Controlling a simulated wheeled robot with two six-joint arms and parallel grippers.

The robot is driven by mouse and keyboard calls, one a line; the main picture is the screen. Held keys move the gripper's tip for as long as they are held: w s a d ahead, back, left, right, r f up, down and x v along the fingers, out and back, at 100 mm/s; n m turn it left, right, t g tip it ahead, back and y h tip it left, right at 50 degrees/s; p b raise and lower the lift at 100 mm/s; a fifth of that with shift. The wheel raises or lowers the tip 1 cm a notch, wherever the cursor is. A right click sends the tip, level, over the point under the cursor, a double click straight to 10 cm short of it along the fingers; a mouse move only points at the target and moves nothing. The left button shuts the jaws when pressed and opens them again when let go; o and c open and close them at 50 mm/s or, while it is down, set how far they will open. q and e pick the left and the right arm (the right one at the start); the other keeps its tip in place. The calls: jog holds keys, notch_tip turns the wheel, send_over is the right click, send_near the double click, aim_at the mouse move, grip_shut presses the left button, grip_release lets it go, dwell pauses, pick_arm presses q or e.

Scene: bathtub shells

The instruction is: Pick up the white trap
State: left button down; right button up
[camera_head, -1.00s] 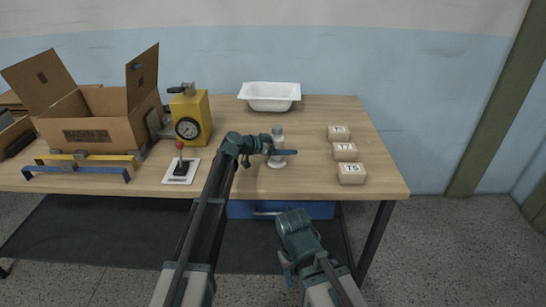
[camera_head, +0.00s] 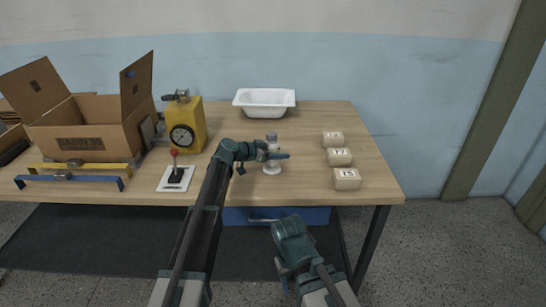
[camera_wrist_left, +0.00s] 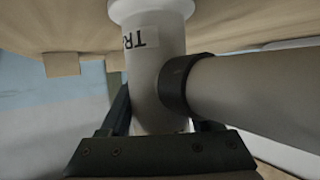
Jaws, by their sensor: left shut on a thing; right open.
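The white trap (camera_head: 272,168) stands upright on the wooden table (camera_head: 235,178), near its front edge. My left gripper (camera_head: 275,156) is shut on it, its fingers crossing the trap's middle. In the left wrist view the trap (camera_wrist_left: 152,65) fills the space between the dark fingers. It shows a partly readable label, a dark collar and a side pipe running right. My right gripper (camera_head: 283,272) is open and empty, low in front of the table. I cannot make out any gap under the trap.
A white tub (camera_head: 265,107) stands at the back. Several small labelled boxes, including a front one (camera_head: 347,181), stand right of the trap. A yellow gauge block (camera_head: 184,126), red-knobbed lever (camera_head: 174,178) and open cardboard box (camera_head: 80,142) stand left.

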aim_at(278, 143)
pick_arm(q)
jog(key=shift+r, duration=0.15)
pick_arm(e)
jog(key=shift+r, duration=0.15)
pick_arm(q)
jog(key=shift+r+p, duration=0.75)
jog(key=shift+p, duration=0.1)
notch_tip(278, 143, up, 2)
jog(key=shift+s+r+p, duration=0.15)
jog(key=shift+r+p, duration=0.05)
jog(key=shift+p, duration=1)
jog(key=s, duration=1.5)
jog(key=shift+s+a+r+p, duration=0.2)
jog(key=shift+s+r+p, duration=0.2)
pick_arm(e)
notch_tip(278, 143, up, 5)
jog(key=shift+f, duration=0.15)
pick_arm(q)
jog(key=shift+w, duration=0.15)
jog(key=shift+w+d+f+b, duration=0.1)
jog(key=shift+w+f+b, duration=0.65)
jog(key=shift+w, duration=1.9)
jog(key=shift+w+d+f+b, duration=0.1)
jog(key=shift+w+f+b, duration=0.6)
jog(key=shift+w, duration=1.9)
jog(key=shift+w+f+b, duration=0.75)
jog(key=shift+w, duration=1.9)
pick_arm(e)
jog(key=shift+f, duration=2.2)
